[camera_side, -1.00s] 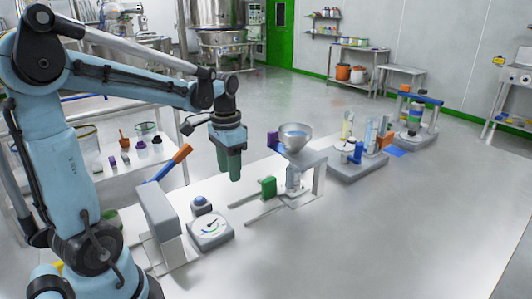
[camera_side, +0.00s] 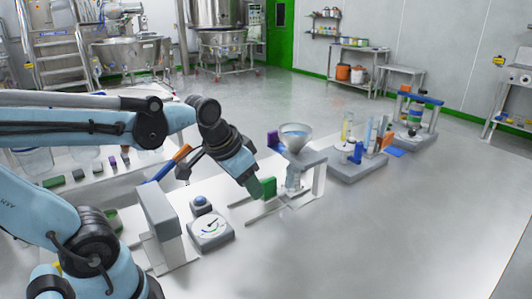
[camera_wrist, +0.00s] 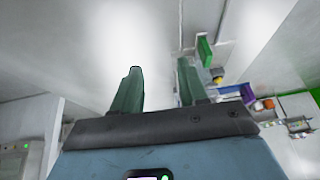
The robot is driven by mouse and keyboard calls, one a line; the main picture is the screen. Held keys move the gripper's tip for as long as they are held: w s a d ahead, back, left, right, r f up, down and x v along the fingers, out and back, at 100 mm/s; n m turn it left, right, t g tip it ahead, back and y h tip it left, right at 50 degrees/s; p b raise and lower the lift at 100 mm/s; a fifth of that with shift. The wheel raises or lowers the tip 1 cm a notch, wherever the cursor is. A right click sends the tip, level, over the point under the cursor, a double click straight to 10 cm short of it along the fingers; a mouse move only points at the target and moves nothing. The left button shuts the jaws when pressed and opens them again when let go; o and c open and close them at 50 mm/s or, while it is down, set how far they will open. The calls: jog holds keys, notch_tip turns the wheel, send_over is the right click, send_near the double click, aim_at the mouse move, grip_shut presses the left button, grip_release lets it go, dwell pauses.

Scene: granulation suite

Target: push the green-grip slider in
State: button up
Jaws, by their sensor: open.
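The green grip (camera_side: 270,187) of the slider stands upright at the left end of a low light-coloured slide, in front of the funnel stand (camera_side: 304,157). It also shows in the wrist view as a green block (camera_wrist: 205,52), up and right of my fingers. My gripper (camera_side: 256,193) is tilted down, its green fingers just left of the grip; I cannot tell whether they touch it. In the wrist view my gripper (camera_wrist: 159,66) has its fingers well apart with nothing between them.
A grey box with an orange-handled lever (camera_side: 178,155) is farther left. Another grey fixture (camera_side: 356,167) stands right of the funnel stand. The bench in front is clear.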

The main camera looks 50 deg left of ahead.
jog(key=shift+s+d+f+t+h, duration=0.15)
jog(key=shift+d+t, duration=0.2)
jog(key=shift+d, duration=0.2)
jog(key=shift+s+d+f+t+h, duration=0.1)
jog(key=shift+s+d+t, duration=0.15)
jog(key=shift+d, duration=0.35)
jog(key=shift+s+d+f+t+h, duration=0.1)
jog(key=shift+d+t, duration=0.3)
jog(key=shift+d, duration=0.15)
